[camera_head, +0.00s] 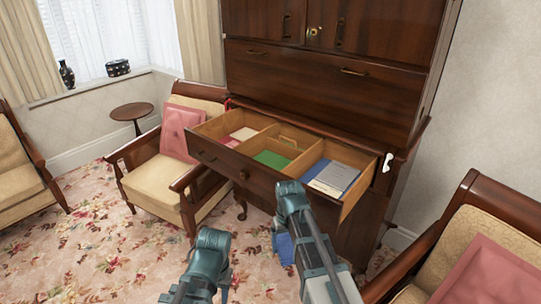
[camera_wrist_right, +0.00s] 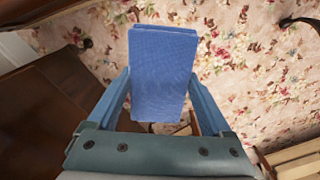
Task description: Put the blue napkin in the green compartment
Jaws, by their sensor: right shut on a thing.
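The blue napkin (camera_wrist_right: 163,62) is a folded flat rectangle between the two blue fingers of my right gripper (camera_wrist_right: 162,80), which is shut on it. In the head view part of the napkin (camera_head: 284,248) shows left of my right forearm, in front of and below the open drawer (camera_head: 216,157). The green compartment (camera_head: 272,159) is the middle one of the drawer, with a green floor. My left gripper (camera_head: 208,250) is low in the head view, left of the right one; its fingers are mostly hidden.
The drawer's left compartment holds pink and white items (camera_head: 241,135); the right one holds a blue-grey book (camera_head: 334,177). Armchairs stand at left (camera_head: 165,168) and right (camera_head: 480,265). Open carpet (camera_head: 110,230) lies left.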

